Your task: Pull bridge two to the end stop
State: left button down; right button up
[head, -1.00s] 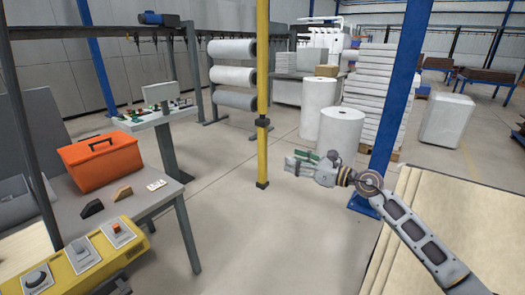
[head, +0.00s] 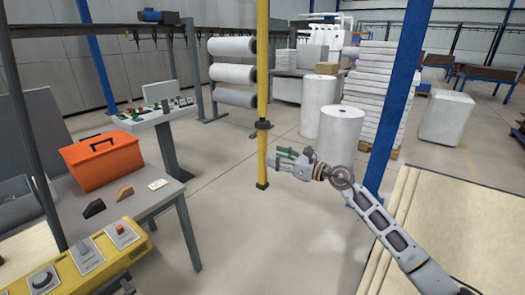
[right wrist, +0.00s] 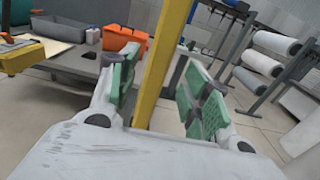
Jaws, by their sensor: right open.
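A yellow upright pole (head: 263,80) with a dark collar partway down hangs or stands in the middle of the head view. Its lower end is near the floor. I cannot tell which bridge it belongs to, and no end stop can be made out. My right gripper (head: 283,156) is open just right of the pole's lower part, its fingers pointing left toward it. In the right wrist view the pole (right wrist: 163,65) appears between the green pads of my right gripper (right wrist: 160,95); the pads do not touch it. My left gripper is not in view.
A grey table (head: 152,204) with an orange toolbox (head: 102,160) stands at left, behind a yellow control box (head: 85,262). A blue post (head: 400,95) and pale boards (head: 465,220) are at right. White rolls (head: 340,135) stand behind. The floor around the pole is clear.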

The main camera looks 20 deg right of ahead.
aim_at(263, 152)
jog(key=shift+p+x, duration=0.75)
jog(key=shift+x, duration=2.55)
grip_shut()
